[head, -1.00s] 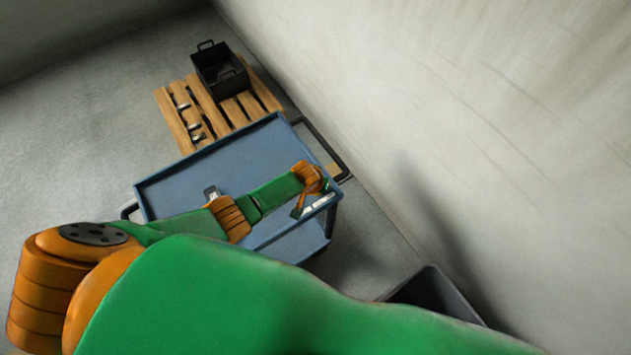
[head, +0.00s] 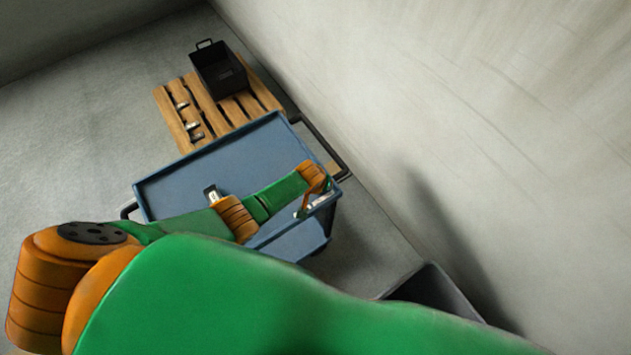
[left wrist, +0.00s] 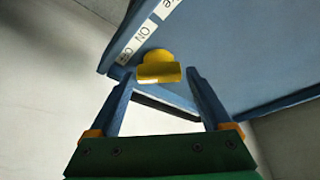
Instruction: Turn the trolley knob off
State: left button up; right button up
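The yellow knob (left wrist: 158,68) sits on the edge face of the blue trolley (head: 215,168), which also fills the upper right of the left wrist view (left wrist: 235,50). A white label strip (left wrist: 140,40) beside the knob reads ON and OFF. The knob's grip bar lies roughly level in that view; which label it points to I cannot tell. My left gripper (left wrist: 160,76) is open, its fingertips either side of the knob with gaps between. In the head view my left gripper (head: 312,204) is at the trolley's right end and hides the knob. My right gripper is not in view.
A wooden pallet (head: 172,108) with a black crate (head: 220,72) and small metal parts stands behind the trolley. A small item (head: 212,192) lies on the trolley top. A grey wall (head: 450,110) runs along the right. A dark bin (head: 435,288) stands at the lower right.

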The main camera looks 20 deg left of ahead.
aim_at(314, 197)
pick_arm(q)
jog(key=p+v, duration=0.4)
jog(key=v, duration=0.3)
jog(key=shift+p, duration=0.3)
